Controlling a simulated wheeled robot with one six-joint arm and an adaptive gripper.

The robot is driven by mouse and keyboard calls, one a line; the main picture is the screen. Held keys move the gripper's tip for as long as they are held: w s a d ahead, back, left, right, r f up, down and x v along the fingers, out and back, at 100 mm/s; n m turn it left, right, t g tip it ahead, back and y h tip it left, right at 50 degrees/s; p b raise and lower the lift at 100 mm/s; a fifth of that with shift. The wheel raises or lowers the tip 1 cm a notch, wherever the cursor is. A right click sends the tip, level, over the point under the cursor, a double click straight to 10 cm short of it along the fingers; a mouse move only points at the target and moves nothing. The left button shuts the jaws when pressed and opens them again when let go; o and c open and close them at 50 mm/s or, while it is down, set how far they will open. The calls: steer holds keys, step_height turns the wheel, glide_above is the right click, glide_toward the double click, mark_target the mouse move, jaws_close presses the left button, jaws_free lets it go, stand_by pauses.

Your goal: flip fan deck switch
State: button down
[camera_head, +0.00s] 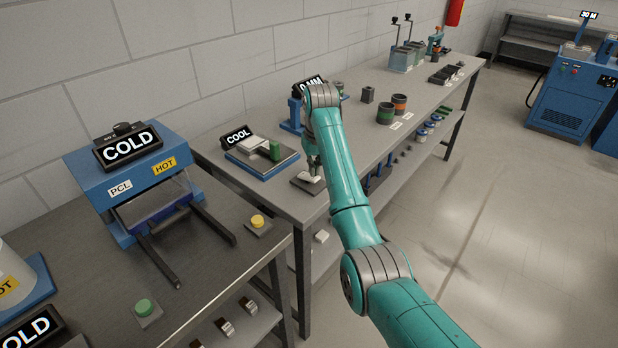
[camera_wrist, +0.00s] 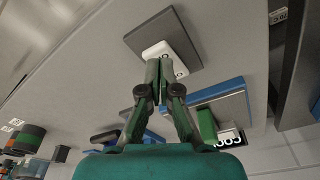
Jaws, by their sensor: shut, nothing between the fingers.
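The switch is a white rocker (camera_wrist: 176,50) with dark marks on a flat dark plate (camera_wrist: 139,39). In the head view its plate (camera_head: 303,187) lies on the bench, near the front edge. My gripper (camera_head: 314,168) points down at it, shut and empty. In the wrist view the closed fingertips (camera_wrist: 158,64) overlap the rocker's near edge; I cannot tell whether they touch it. The fingers hide part of the rocker. The deck beside it (camera_head: 285,164) is a blue-edged plate with a pale piece, a green block (camera_head: 275,150) and a COOL display (camera_head: 236,136).
A blue press with a COLD display (camera_head: 129,145) stands on the nearer bench at left, with a yellow button (camera_head: 258,221) and a green button (camera_head: 144,307). Cups (camera_head: 386,112) and other tools stand farther along the bench.

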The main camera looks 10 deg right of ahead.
steer(key=shift+f, duration=0.85)
stand_by(0.4)
steer(key=shift+r, duration=3.55)
